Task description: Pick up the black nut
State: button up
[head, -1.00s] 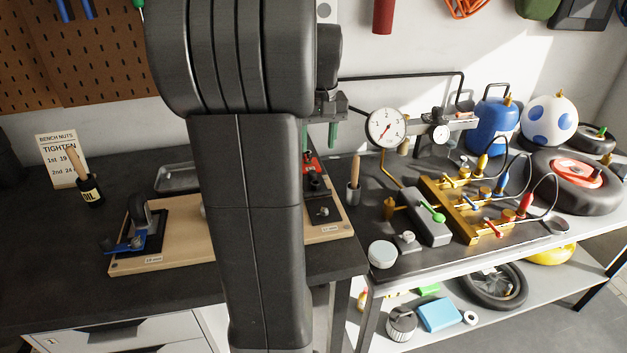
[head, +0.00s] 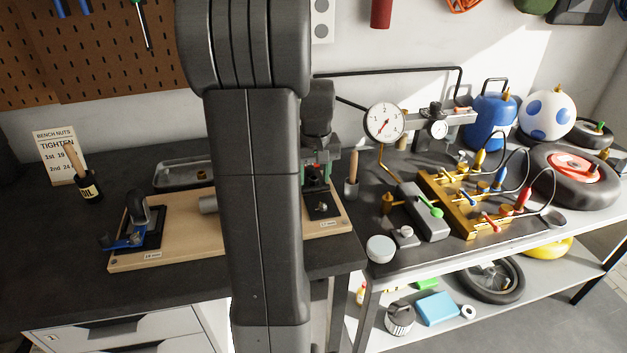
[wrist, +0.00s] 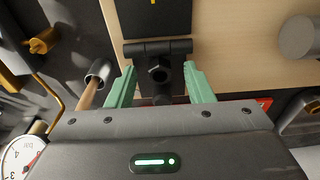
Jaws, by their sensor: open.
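A black nut (wrist: 159,73) shows in the wrist view on a dark fitting beside a black hinged plate (wrist: 157,20). My gripper (wrist: 159,70) is open, with one green finger on each side of the nut and a visible gap to both. In the head view my gripper (head: 317,172) is low over the right end of the wooden board (head: 180,256). My arm hides the board's middle, and I cannot clearly pick out the nut there. The black plate (head: 321,207) shows just in front of my gripper.
A grey cylinder (wrist: 299,37) stands on the board. A wooden-handled tool in a holder (head: 352,177) is close to my gripper's right. The dial gauge (head: 384,122) and brass manifold (head: 462,208) stand farther right. A blue clamp-like tool (head: 128,240) is at the board's left end.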

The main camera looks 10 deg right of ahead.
grip_shut()
